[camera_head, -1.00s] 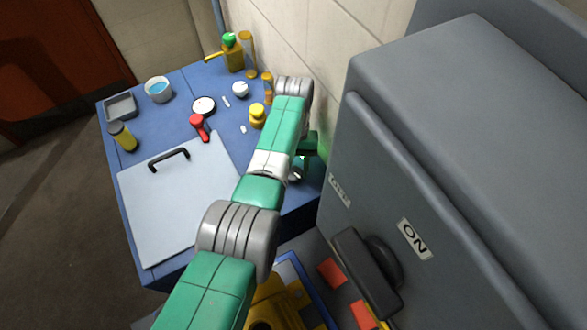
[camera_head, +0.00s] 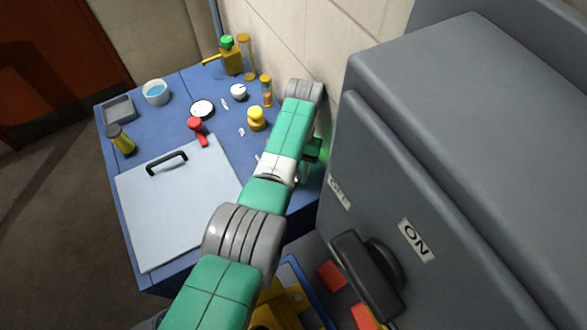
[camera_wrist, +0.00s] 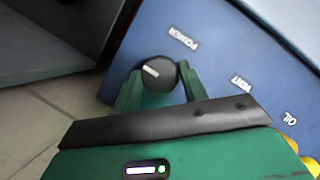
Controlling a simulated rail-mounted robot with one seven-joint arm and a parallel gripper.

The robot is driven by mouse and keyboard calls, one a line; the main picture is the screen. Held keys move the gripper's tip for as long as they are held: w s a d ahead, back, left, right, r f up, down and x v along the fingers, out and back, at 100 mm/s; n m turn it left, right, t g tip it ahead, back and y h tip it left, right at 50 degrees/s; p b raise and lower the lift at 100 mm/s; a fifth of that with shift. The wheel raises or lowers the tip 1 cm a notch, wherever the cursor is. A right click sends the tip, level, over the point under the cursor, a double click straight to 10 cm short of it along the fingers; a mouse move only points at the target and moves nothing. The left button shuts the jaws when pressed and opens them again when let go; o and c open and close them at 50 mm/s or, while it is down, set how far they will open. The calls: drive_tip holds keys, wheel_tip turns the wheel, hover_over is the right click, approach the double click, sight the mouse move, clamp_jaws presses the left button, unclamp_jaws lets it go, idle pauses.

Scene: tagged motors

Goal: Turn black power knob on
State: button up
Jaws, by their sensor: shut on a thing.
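In the wrist view, the round black power knob (camera_wrist: 163,78) sits on the blue surface near its POWER label (camera_wrist: 183,40). A short pale mark shows on the knob's face. My gripper (camera_wrist: 158,80) is shut on the knob, with one green finger on each side of it. In the head view my arm hides the knob and most of my gripper.
The blue table (camera_head: 165,115) holds a pale lidded panel (camera_head: 180,205), bottles and bowls.

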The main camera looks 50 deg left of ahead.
drive_tip(key=o, duration=1)
drive_tip(key=shift+c, duration=0.2)
drive_tip(key=shift+r, duration=0.1)
drive_tip(key=r+p, duration=0.3)
drive_tip(key=s+r+p, duration=0.1)
drive_tip(key=shift+d+r, duration=0.25)
drive_tip(key=shift+d, duration=0.05)
drive_tip(key=s+d+p, duration=0.7)
drive_tip(key=s+p, duration=0.5)
drive_tip(key=shift+s+d, duration=0.35)
drive_tip(key=shift+r, duration=0.1)
